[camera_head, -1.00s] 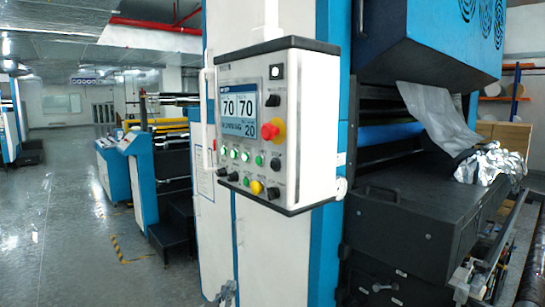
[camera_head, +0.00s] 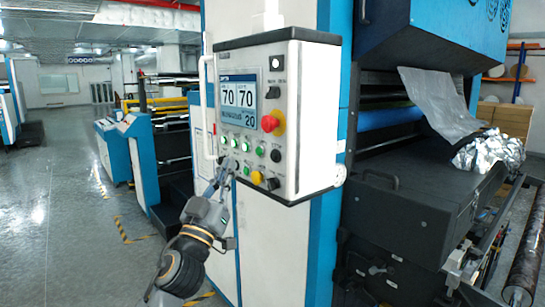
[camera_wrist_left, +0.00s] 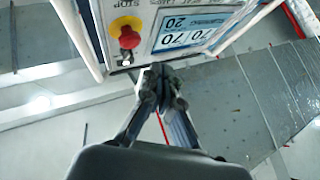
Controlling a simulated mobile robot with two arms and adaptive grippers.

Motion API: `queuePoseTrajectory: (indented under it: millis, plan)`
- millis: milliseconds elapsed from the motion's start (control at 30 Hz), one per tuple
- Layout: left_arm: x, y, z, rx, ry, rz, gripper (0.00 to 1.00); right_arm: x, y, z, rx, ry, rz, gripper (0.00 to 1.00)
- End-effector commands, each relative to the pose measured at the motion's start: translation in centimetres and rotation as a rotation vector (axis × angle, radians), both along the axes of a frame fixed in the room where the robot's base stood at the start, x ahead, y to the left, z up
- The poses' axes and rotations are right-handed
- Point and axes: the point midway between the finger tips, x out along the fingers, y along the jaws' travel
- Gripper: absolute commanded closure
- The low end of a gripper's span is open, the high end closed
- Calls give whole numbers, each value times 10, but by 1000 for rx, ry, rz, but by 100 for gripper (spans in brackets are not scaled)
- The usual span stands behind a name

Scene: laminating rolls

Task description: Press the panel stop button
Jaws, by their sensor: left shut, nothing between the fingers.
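The control panel (camera_head: 295,95) is a white box with a dark frame, mounted on the machine column. Its red mushroom button (camera_head: 273,123) sits on the right of its face beside the screen. In the left wrist view the red button (camera_wrist_left: 126,33) appears upside down on a yellow base, near a STOP label. My left gripper (camera_head: 228,163) is shut and empty, at the panel's lower left, below and left of the red button. Its fingertips also show in the left wrist view (camera_wrist_left: 161,76), apart from the red button. Whether they touch the panel is unclear. My right gripper is not in view.
The screen (camera_head: 238,99) reads 70, 70 and 20. Several green buttons (camera_head: 245,147) and a yellow button (camera_head: 257,177) lie below it. A white handle (camera_head: 207,105) runs along the panel's left side. The machine (camera_head: 400,210) stands at right; open floor (camera_head: 60,220) lies left.

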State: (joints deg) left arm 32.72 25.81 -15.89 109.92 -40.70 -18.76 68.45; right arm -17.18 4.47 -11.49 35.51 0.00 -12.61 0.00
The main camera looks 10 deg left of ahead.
Motion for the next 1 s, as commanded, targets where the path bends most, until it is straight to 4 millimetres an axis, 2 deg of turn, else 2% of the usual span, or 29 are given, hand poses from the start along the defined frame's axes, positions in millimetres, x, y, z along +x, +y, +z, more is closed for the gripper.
queuePoseTrajectory:
  millis: [267,700,1000]
  plan:
    - [14,-10,-1,-3,0,-1,100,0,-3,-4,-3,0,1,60]
    - [60,-46,-3,-3,0,0,100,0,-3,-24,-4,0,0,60]
    - [70,-54,-1,0,1,0,100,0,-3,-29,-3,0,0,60]
